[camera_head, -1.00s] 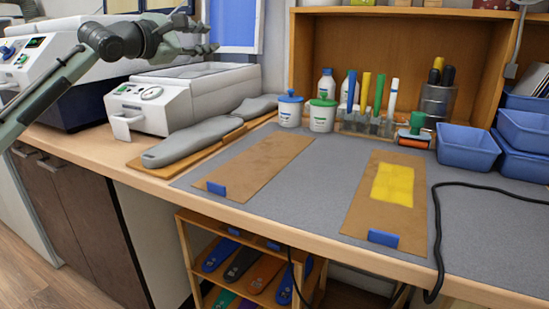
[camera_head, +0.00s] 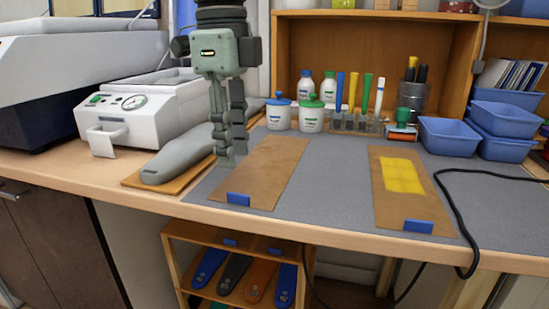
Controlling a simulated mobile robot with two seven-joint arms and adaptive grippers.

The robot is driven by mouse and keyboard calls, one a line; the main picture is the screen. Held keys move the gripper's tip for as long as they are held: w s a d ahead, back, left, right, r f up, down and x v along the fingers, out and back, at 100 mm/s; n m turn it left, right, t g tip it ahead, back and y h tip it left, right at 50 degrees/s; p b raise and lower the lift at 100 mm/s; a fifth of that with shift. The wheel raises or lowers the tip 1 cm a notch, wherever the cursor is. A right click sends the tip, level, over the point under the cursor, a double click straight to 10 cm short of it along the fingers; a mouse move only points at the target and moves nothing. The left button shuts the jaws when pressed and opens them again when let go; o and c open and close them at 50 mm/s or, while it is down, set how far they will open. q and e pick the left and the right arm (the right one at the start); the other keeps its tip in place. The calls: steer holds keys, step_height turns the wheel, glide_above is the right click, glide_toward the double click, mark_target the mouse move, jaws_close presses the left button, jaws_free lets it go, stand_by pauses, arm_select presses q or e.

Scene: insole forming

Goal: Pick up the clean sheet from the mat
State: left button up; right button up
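The clean sheet (camera_head: 268,172) is a plain brown rectangle with a blue tab (camera_head: 238,199) at its front edge. It lies flat on the grey mat (camera_head: 325,190). A second brown sheet (camera_head: 398,208) with a yellow patch (camera_head: 402,175) and a blue tab lies to its right. My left gripper (camera_head: 230,155) points down, its fingertips just left of the clean sheet in the picture. Its fingers overlap in this view, so their opening is unclear. I see nothing held in it. Their height above the mat is hard to tell. My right gripper is out of view.
A grey foot-shaped form (camera_head: 172,165) on a wooden board stands left of the mat, close to the gripper. A white machine (camera_head: 150,115) is behind it. Bottles, a tool rack (camera_head: 355,122) and blue bins (camera_head: 448,137) line the back. A black cable (camera_head: 456,205) crosses at right.

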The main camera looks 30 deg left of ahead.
mark_target(238, 194)
arm_select(q)
steer(key=f, duration=0.4)
steer(key=f+p, duration=0.1)
steer(key=f, duration=0.2)
steer(key=shift+w, duration=0.3)
steer(key=shift+f, duration=0.45)
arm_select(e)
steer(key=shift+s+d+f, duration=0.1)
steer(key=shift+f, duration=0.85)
arm_select(q)
jaws_close()
